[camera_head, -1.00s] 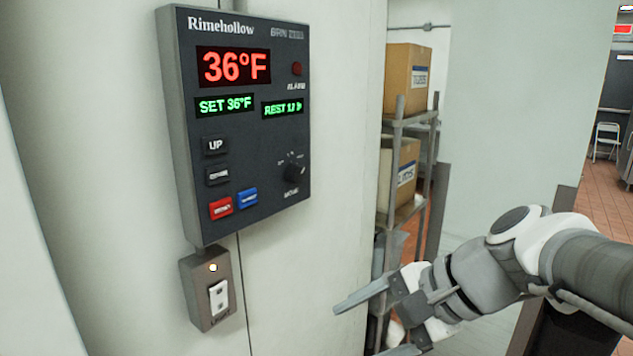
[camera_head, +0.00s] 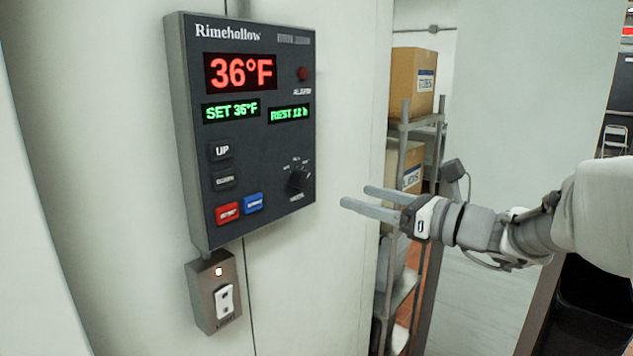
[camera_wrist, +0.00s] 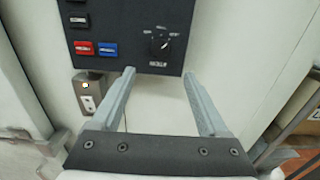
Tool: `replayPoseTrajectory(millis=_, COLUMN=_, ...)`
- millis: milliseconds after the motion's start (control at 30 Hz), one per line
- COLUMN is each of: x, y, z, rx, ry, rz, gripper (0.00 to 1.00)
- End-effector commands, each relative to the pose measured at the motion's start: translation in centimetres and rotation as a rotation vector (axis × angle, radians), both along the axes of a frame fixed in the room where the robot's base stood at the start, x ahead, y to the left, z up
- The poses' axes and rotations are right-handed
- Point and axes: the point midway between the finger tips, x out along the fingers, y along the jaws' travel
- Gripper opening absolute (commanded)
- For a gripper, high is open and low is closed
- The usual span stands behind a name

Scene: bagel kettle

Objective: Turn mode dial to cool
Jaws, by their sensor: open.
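The mode dial (camera_head: 298,180) is a black knob at the lower right of the dark control panel (camera_head: 275,60) on the pale wall. The dial also shows in the wrist view (camera_wrist: 159,46), above and between my fingertips. Its surrounding labels are too small to read surely. My gripper (camera_head: 354,198) is to the right of the panel in the head view, its two fingers pointing left toward the dial. In the wrist view my gripper (camera_wrist: 160,76) is open and empty, with its fingers apart and not touching the dial.
Red (camera_head: 228,212) and blue (camera_head: 253,203) buttons sit left of the dial. A light switch box (camera_head: 232,318) hangs below the panel. A wire shelf with cardboard boxes (camera_head: 411,82) stands behind the wall edge at right. The wall right of the panel is bare.

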Motion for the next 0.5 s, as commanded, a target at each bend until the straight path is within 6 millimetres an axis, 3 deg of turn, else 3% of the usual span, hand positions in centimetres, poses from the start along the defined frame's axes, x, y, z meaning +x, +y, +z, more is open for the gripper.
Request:
replayPoseTrajectory(millis=300, x=4.3, y=5.8, z=0.1, rx=0.0, ry=0.001, rz=0.004, gripper=0.78)
replayPoseTrajectory(millis=500, x=6.5, y=8.5, z=0.1, rx=-0.001, ry=0.0, rz=0.003, gripper=0.78)
